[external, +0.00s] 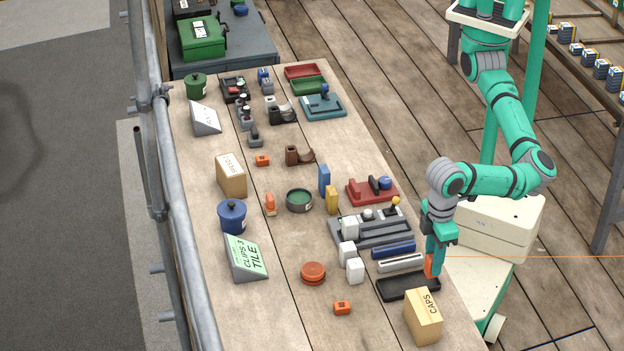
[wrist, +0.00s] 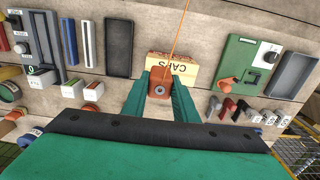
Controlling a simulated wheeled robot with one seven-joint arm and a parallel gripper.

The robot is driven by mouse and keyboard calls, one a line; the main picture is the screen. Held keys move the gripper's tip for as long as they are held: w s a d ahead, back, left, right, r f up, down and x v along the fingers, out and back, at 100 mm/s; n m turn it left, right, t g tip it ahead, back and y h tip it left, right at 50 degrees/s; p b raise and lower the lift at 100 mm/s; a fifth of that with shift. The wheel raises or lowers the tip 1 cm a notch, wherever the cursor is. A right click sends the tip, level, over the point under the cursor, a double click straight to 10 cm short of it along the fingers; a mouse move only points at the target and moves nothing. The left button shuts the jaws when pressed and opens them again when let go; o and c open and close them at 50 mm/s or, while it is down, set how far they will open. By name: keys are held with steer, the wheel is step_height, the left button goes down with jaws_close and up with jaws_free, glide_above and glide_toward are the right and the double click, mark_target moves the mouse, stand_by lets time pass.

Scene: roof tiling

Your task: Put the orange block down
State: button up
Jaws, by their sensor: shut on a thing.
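The orange block (external: 429,265) is held in my gripper (external: 435,256), above the right edge of the workbench. In the wrist view the block (wrist: 159,80) sits between the two green fingers of my gripper (wrist: 160,92), with a round grey fitting on its face. A thin orange line (wrist: 180,28) runs from the block; in the external view it stretches off to the right (external: 530,257). The block appears close to the black tray (external: 408,287) and the CAPS box (external: 424,316). Whether it touches anything below cannot be told.
The workbench (external: 290,250) carries a grey rack (external: 370,230), white blocks (external: 354,270), a blue bar (external: 393,250) and a small orange piece (external: 342,308). A CLIPS sign (external: 246,257) stands at the left. Some bare wood shows between them.

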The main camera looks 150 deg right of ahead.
steer(key=w+f, duration=0.2)
steer(key=f, duration=0.1)
steer(key=w+f, duration=0.1)
steer(key=shift+w+a+f, duration=0.35)
steer(key=shift+f, duration=1.4)
steer(key=shift+f, duration=0.15)
steer(key=o, duration=1.1)
steer(key=shift+c, duration=0.2)
step_height(320, 180, up, 12)
